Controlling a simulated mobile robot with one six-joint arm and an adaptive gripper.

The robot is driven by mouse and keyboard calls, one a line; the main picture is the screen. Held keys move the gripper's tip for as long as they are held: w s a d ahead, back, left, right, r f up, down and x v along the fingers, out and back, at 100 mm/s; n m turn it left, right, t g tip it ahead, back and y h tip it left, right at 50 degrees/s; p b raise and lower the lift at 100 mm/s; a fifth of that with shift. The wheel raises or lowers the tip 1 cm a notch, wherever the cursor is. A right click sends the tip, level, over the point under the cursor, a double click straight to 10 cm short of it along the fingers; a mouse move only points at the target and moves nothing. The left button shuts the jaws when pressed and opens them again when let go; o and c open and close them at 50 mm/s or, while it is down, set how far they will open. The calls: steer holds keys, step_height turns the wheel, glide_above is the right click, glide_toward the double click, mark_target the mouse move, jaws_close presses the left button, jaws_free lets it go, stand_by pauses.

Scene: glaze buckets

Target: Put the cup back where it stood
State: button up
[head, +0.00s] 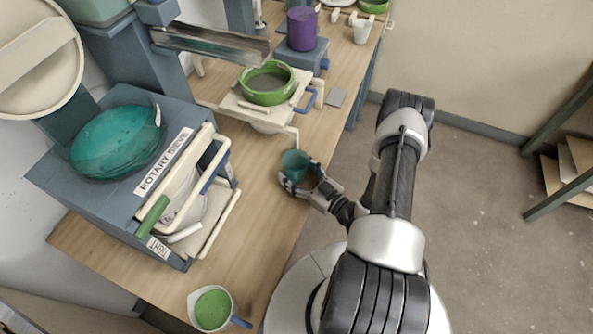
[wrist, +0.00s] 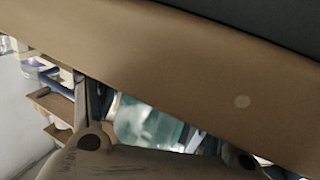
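A teal cup (head: 295,162) is at the right edge of the wooden bench in the head view. My gripper (head: 298,177) is around it, with fingers on both sides, and looks shut on it. In the wrist view the cup shows as a blurred, translucent teal shape (wrist: 145,124) between my fingers. My fingers hide its lower part in the head view. I cannot tell whether its base touches the bench.
The bench (head: 262,215) has a clear strip near the cup. A rotary sieve machine (head: 110,170) stands left. A green-rimmed sieve (head: 268,84) sits on a stand behind. A purple container (head: 302,28) is farther back. A white cup of green glaze (head: 212,309) is in front.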

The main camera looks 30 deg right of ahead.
steer(key=shift+o, duration=0.5)
steer(key=shift+r, duration=0.1)
steer(key=shift+s+d+r, duration=0.1)
steer(key=shift+s+r, duration=0.05)
steer(key=p+v, duration=0.2)
steer(key=v, duration=0.9)
steer(key=shift+s, duration=0.35)
